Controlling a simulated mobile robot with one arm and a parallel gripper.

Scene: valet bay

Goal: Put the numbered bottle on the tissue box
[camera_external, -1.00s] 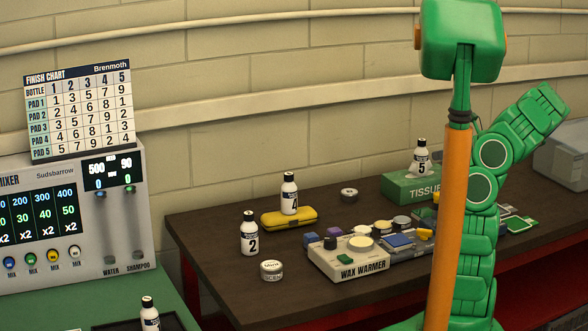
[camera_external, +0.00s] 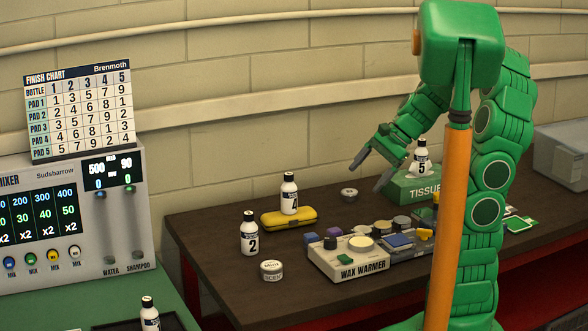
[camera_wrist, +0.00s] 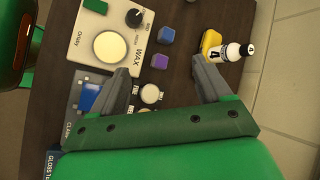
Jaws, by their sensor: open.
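A wax warmer (camera_external: 348,258) and small jars and blocks crowd the bench's middle. A round tin (camera_external: 271,270) stands in front of bottle 2. A finish chart (camera_external: 80,108) stands on the mixer (camera_external: 65,220) at left.

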